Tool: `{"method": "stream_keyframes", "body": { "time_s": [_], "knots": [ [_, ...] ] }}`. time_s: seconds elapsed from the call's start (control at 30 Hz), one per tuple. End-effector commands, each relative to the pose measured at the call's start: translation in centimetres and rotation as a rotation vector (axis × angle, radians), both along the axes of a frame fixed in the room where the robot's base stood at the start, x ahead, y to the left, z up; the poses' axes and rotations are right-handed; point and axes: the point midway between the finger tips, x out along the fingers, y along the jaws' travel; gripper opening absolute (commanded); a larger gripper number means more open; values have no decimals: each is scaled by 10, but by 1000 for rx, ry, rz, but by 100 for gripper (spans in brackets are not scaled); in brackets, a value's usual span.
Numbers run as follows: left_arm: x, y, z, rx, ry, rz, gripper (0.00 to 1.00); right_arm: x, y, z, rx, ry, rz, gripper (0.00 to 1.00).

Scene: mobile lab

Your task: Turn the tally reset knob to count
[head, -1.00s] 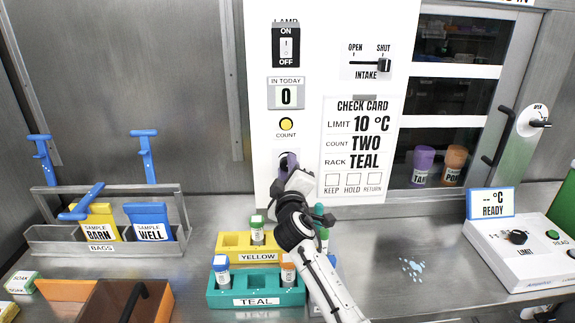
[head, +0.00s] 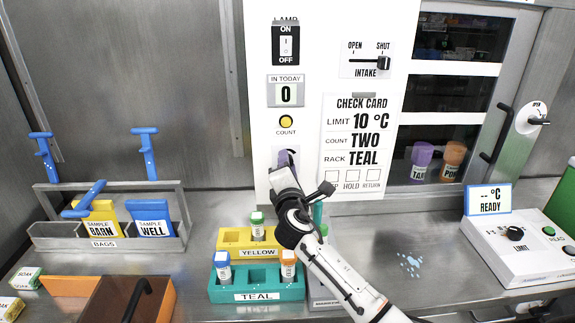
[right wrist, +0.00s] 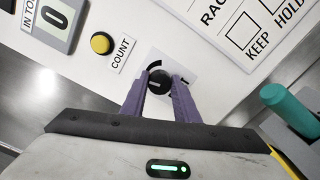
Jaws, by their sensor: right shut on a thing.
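The tally reset knob (right wrist: 159,80) is a small round black knob with a pale mark, on a white plate below the yellow count button (right wrist: 101,43). My right gripper (right wrist: 160,86) is shut on the knob, one purple finger on each side. In the head view this gripper (head: 288,160) is against the white panel under the count button (head: 286,122) and hides the knob. The label around the knob is mostly covered by the fingers. The counter (head: 288,94) above reads 0. My left gripper is not in view.
A yellow rack (head: 231,237) and a teal rack (head: 225,291) with capped vials stand below my right arm. The check card (head: 361,120) is right of the knob. A bag holder (head: 55,240) stands at left. The counter at right has a small spill (head: 410,265).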

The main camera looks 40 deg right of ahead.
Motion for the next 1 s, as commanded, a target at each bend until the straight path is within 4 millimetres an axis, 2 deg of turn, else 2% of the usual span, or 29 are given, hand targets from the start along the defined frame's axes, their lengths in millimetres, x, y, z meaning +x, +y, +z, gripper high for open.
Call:
{"method": "stream_keyframes", "body": {
  "time_s": [0.6,1.0],
  "knots": [
    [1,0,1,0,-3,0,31,0,0,1,-486,297,0,5],
    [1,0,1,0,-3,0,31,0,1,1,-673,412,0,5]
  ]
}}
